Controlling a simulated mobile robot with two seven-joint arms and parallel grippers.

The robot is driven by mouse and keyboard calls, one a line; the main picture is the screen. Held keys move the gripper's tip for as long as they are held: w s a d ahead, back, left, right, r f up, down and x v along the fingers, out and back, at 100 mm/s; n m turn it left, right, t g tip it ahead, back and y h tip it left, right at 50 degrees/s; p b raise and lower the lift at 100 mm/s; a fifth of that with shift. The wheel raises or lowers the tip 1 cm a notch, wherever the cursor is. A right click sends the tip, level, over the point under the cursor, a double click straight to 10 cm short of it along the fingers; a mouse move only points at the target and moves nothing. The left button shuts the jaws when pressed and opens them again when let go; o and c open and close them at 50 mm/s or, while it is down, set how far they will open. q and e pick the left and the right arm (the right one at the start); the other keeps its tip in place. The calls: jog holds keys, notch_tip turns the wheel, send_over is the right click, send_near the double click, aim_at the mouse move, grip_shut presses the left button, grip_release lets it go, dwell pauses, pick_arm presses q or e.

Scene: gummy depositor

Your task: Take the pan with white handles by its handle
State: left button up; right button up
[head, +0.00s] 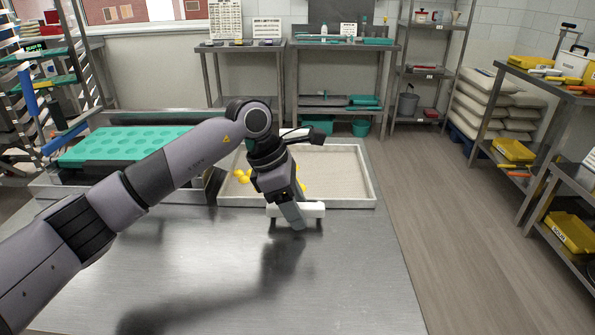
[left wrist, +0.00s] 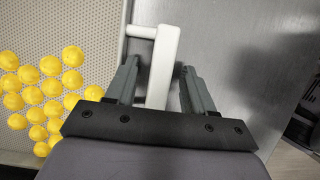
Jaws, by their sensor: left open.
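The pan (head: 352,185) is a shallow light tray with a speckled floor on the steel table. Its near white handle (head: 315,209) sticks out from the front wall. My left gripper (head: 291,222) is open at this handle. In the left wrist view the white handle (left wrist: 163,62) reaches between the two open fingers of the gripper (left wrist: 160,85), with a gap on the right finger's side. Contact on the left finger's side cannot be told. Several yellow gummies (left wrist: 40,90) lie in the pan. My right gripper is not in view.
A teal mould tray (head: 125,145) lies in the machine at the left of the table. The steel tabletop (head: 350,280) in front of the pan is clear. Shelves with yellow trays (head: 515,150) stand at the right, beyond open floor.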

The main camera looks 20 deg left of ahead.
pick_arm(q)
grip_shut()
jog(key=shift+r, duration=0.1)
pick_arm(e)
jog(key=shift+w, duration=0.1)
pick_arm(q)
jog(key=shift+r, duration=0.15)
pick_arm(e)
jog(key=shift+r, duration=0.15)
